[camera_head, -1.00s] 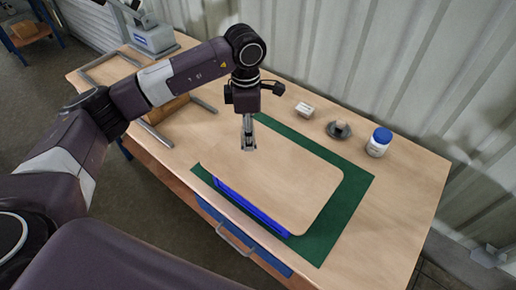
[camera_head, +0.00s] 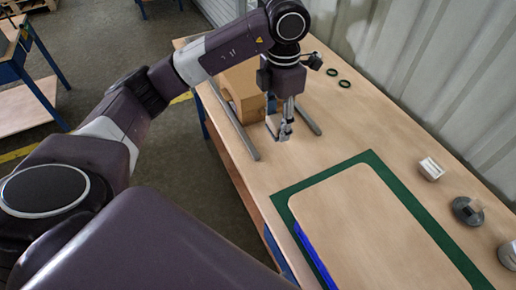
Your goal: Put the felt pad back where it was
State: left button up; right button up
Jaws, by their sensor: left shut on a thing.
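My left gripper (camera_head: 281,133) points down at the far part of the bench, beside a brown box between metal rails. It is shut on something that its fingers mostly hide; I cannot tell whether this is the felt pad. No other thing is clearly recognisable as the felt pad. My right gripper is not in view.
The brown box (camera_head: 243,88) and metal rails (camera_head: 238,128) stand close to my gripper. Two dark rings (camera_head: 338,78) lie behind it. A white block (camera_head: 431,169), a grey round dish (camera_head: 467,210) and a jar (camera_head: 508,256) stand along the corrugated wall. Bench between rails and mat is clear.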

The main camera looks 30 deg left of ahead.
pick_arm(q)
jog(key=shift+s+f, duration=0.25)
jog(key=shift+f, duration=0.3)
notch_tip(320, 180, down, 3)
jog(key=shift+s+d+f, duration=0.1)
jog(key=shift+s+f, duration=0.05)
jog(key=shift+f, duration=0.05)
send_over(272, 175)
notch_tip(272, 175, down, 4)
notch_tip(272, 175, down, 6)
jog(key=shift+f+p, duration=0.15)
jog(key=shift+p, duration=0.45)
notch_tip(272, 175, down, 5)
jog(key=shift+r+p, duration=0.15)
jog(key=shift+p, duration=0.25)
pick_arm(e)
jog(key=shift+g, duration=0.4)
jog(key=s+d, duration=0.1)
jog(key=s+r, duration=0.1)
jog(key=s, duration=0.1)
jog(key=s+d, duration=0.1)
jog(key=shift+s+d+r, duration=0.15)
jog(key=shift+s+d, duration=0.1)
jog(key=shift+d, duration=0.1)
pick_arm(q)
jog(key=shift+f, duration=0.2)
